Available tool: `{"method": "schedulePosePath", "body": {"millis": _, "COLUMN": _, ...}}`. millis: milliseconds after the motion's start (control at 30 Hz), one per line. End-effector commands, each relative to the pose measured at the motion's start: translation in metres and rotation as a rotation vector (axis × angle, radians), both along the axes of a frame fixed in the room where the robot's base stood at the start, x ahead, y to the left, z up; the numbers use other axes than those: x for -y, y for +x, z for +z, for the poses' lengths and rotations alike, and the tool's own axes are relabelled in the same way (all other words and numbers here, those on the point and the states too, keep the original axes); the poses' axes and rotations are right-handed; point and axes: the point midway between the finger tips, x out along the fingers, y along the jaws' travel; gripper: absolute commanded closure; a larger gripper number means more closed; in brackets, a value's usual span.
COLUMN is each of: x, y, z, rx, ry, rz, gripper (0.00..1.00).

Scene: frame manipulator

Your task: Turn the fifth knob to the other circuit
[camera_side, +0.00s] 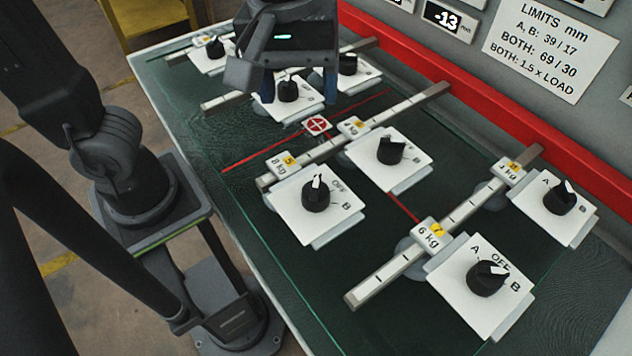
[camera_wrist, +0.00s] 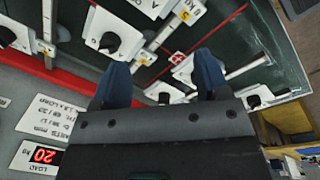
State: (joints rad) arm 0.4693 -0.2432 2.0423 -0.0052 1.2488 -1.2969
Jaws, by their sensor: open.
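The plate tagged 5 (camera_side: 288,218), with an 8 kg label (camera_side: 281,164), sits left of centre in the side view. Its black fifth knob (camera_side: 316,197) has a white pointer aimed toward the plate's far edge. OFF and B are readable right of the knob; A does not show. My gripper (camera_side: 298,86) is farther back, above another knob's plate and apart from the fifth knob. In the wrist view, my gripper (camera_wrist: 161,64) has its two blue fingers spread with nothing between them. I cannot tell whether the fifth knob shows there.
Other knobs stand around: one beside centre (camera_side: 391,150), one at front right (camera_side: 487,279), one at far right (camera_side: 559,198), and several at the back. Metal rails (camera_side: 385,274) cross the dark green board. A red rail (camera_side: 455,108) and a grey panel with signs bound the far side.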

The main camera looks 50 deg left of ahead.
Motion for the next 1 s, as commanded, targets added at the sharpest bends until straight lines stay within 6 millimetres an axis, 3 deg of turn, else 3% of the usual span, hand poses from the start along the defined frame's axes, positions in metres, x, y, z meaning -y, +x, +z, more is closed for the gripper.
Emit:
{"method": "schedulePosePath", "body": {"millis": 33, "x": 0.015, "y": 0.000, "z": -0.001, "rx": -0.035, "ry": 0.010, "rz": 0.056, "gripper": 0.32}}
{"method": "schedulePosePath", "body": {"millis": 200, "x": 0.043, "y": -0.004, "z": -0.001, "rx": -0.102, "ry": 0.043, "rz": 0.226, "gripper": 0.32}}
{"method": "schedulePosePath", "body": {"millis": 467, "x": 0.052, "y": -0.006, "z": -0.012, "rx": -0.124, "ry": 0.060, "rz": 0.294, "gripper": 0.32}}
{"method": "schedulePosePath", "body": {"millis": 1000, "x": 0.049, "y": -0.010, "z": -0.113, "rx": -0.124, "ry": 0.060, "rz": 0.293, "gripper": 0.32}}
